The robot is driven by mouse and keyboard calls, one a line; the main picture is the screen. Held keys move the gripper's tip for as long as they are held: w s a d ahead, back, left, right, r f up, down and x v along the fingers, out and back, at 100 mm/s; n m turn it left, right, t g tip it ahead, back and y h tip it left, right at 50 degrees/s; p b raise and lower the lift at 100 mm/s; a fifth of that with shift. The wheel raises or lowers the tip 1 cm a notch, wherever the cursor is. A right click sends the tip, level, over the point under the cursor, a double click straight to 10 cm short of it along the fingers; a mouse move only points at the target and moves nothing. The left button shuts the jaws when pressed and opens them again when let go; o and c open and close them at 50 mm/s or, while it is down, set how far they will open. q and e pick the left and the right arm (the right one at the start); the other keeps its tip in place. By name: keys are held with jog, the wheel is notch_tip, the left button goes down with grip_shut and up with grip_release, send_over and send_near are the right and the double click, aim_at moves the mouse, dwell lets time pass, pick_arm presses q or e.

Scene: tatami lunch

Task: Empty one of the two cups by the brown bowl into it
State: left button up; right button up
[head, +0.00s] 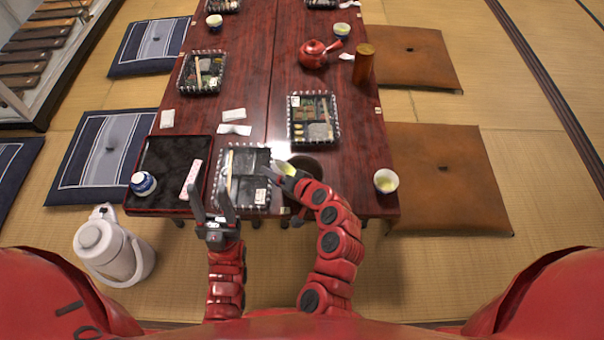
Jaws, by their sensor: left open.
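The dark brown bowl (309,165) stands near the table's front edge, partly hidden by my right arm. One cup (284,168), pale with yellow-green inside, shows at the bowl's left, overlapping its rim in the head view. My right gripper (283,174) is at this cup; its fingers are mostly hidden, so I cannot tell whether they grip it. The other cup (386,181), white with yellow-green liquid, stands upright at the table's right front corner. My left gripper (215,207) is open and empty, fingers pointing forward, in front of the near lunch tray.
The near lunch tray (264,199) lies left of the bowl. A black tray (156,151) with a blue-white cup (143,183) is at the front left. A red teapot (313,55) and brown canister (363,63) stand further back. A white flask (104,250) stands on the floor.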

jog(key=shift+w+d+r+m+y+b, duration=0.35)
jog(key=shift+w+d+m+y, duration=0.05)
jog(key=shift+d+m, duration=0.1)
dwell(0.6)
jog(key=shift+w+d+r+m+g+y+b, duration=0.1)
jog(key=shift+r+m+g+y+b, duration=0.15)
jog(key=shift+m+g+y+b, duration=0.2)
jog(key=shift+r, duration=0.1)
dwell(0.3)
jog(key=shift+f+m+g+y+b, duration=0.25)
jog(key=shift+b, duration=0.2)
